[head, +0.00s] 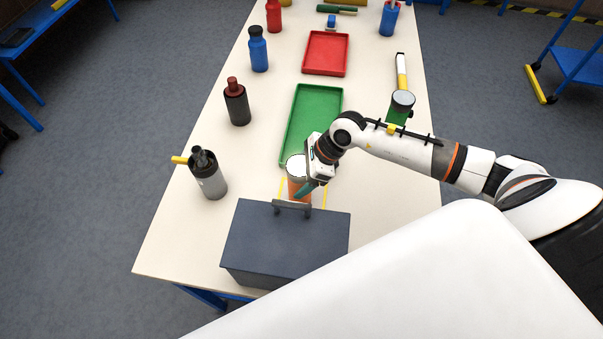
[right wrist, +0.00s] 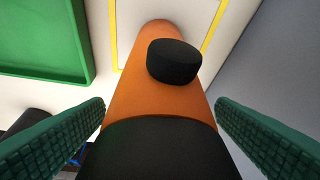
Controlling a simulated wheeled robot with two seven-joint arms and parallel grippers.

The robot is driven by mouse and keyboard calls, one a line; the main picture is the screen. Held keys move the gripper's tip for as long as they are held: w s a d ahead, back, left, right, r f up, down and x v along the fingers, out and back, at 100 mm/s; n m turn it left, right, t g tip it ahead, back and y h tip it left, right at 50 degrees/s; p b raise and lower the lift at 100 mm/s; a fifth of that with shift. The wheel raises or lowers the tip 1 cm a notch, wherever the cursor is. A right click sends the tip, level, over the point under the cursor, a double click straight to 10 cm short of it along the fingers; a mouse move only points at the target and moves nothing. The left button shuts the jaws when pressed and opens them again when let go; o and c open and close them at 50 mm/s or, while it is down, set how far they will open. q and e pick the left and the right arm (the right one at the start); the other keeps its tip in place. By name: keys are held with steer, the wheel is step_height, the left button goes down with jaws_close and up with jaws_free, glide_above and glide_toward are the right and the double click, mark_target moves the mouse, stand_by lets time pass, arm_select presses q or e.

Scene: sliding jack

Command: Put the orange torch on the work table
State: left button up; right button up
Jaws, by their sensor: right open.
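The orange torch (head: 299,188) stands upright on the pale work table (head: 172,232), with a pale round top, within a yellow outline behind the dark blue-grey box. In the right wrist view the torch (right wrist: 150,95) shows an orange body with a black round button and a black end. My right gripper (head: 307,188) is at the torch. Its green padded fingers are open, one on each side of the torch in the right wrist view (right wrist: 160,135), with gaps visible. The gripper partly hides the torch in the head view. My left gripper is not in view.
The box (head: 286,240) with a handle stands close in front of the torch. A green tray (head: 287,145) lies just behind, a red tray (head: 326,53) farther back. A grey bottle-like tool (head: 209,178) and several bottles line the left. The front left table is clear.

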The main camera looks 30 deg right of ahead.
steer(key=b+v, duration=0.3)
steer(key=v, duration=0.9)
steer(key=shift+b, duration=0.4)
